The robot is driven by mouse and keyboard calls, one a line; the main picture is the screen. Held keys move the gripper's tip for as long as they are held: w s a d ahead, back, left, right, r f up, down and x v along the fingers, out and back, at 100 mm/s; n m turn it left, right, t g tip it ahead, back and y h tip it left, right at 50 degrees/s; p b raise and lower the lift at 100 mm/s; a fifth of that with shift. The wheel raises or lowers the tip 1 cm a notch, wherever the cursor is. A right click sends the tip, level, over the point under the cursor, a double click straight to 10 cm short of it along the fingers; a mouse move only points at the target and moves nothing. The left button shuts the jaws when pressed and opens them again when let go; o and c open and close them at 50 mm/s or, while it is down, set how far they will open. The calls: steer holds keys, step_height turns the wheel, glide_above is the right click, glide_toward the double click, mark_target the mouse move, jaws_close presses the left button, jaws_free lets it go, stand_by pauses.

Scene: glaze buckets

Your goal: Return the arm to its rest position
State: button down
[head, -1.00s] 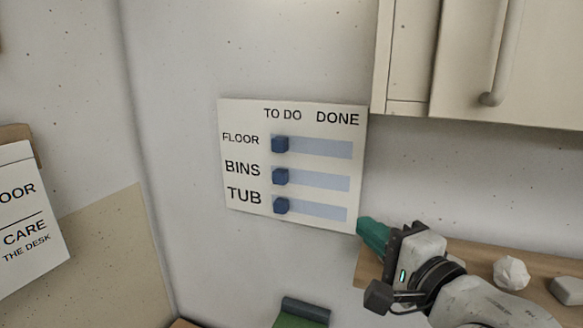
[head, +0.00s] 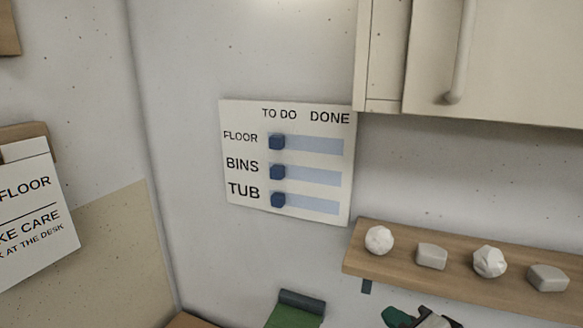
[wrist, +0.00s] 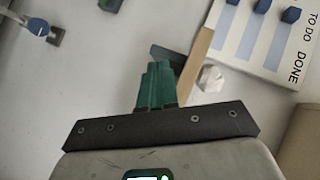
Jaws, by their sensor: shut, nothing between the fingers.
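My gripper (head: 396,317) shows only in part at the bottom edge of the head view, below the wall shelf and to the lower right of the chart. In the wrist view its green fingers (wrist: 156,86) are together with nothing between them. The white chart (head: 285,228) hangs on the wall with rows FLOOR, BINS and TUB. Its three blue sliders, FLOOR (head: 277,142), BINS (head: 278,172) and TUB (head: 278,200), all sit at the left, TO DO end. The chart also shows at the upper right of the wrist view (wrist: 272,66), apart from the fingers.
A wooden shelf (head: 362,266) with several pale lumps and blocks juts from the wall above my gripper. A cream cabinet (head: 420,60) hangs above it. A green item with a dark roll (head: 297,310) is below the chart. A sign (head: 35,230) is at left.

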steer(key=s+d+f+n+g+h, duration=0.1)
steer(key=s+d+f+n+g, duration=0.2)
steer(key=s+f, duration=0.6)
steer(key=s+d+f+n+g+h, duration=0.1)
steer(key=s+d+f+n+g, duration=0.2)
steer(key=s+f, duration=0.6)
steer(key=s+d+f+n+g+h, duration=0.2)
steer(key=s+d+f+n+g, duration=0.1)
steer(key=s+f, duration=0.6)
steer(key=s+d+g, duration=0.1)
steer(key=s+g, duration=0.1)
steer(key=s, duration=0.1)
steer(key=shift+s+n+g, duration=0.15)
steer(key=shift+n+g, duration=0.15)
steer(key=shift+g, duration=0.1)
